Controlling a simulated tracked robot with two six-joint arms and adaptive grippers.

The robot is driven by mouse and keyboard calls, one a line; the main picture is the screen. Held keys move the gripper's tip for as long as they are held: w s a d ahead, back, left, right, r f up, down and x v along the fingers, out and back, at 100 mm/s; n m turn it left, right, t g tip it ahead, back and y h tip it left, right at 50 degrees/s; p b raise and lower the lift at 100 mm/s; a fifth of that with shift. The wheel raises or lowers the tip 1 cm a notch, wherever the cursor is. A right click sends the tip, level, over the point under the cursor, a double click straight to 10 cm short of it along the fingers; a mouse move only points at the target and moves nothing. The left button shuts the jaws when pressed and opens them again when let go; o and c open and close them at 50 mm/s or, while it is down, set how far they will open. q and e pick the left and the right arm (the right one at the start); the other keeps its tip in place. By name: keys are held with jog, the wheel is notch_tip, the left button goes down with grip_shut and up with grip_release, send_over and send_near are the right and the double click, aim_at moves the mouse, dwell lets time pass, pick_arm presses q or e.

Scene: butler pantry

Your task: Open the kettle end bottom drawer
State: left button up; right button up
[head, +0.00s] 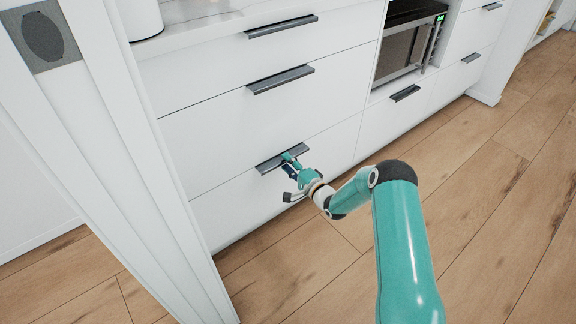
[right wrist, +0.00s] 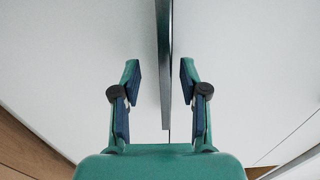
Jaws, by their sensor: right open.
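The bottom drawer (head: 238,204) is the lowest white front in the left drawer stack. It looks shut, flush with the front above. Its dark bar handle (head: 268,165) runs along its top edge. My right gripper (head: 290,160) is at this handle, near its middle. In the right wrist view, my right gripper (right wrist: 159,68) is open, with one finger on each side of the handle (right wrist: 164,45). Gaps show between both fingers and the bar, the one on the right being narrower. My left gripper is not in view.
Two more drawers with dark handles, the middle (head: 281,79) and the top (head: 283,26), are above. A microwave (head: 402,48) sits in a niche to the right. A white upright panel (head: 125,130) stands close at left. The wooden floor (head: 480,210) is clear at right.

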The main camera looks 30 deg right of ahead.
jog(key=shift+w, duration=0.35)
grip_shut()
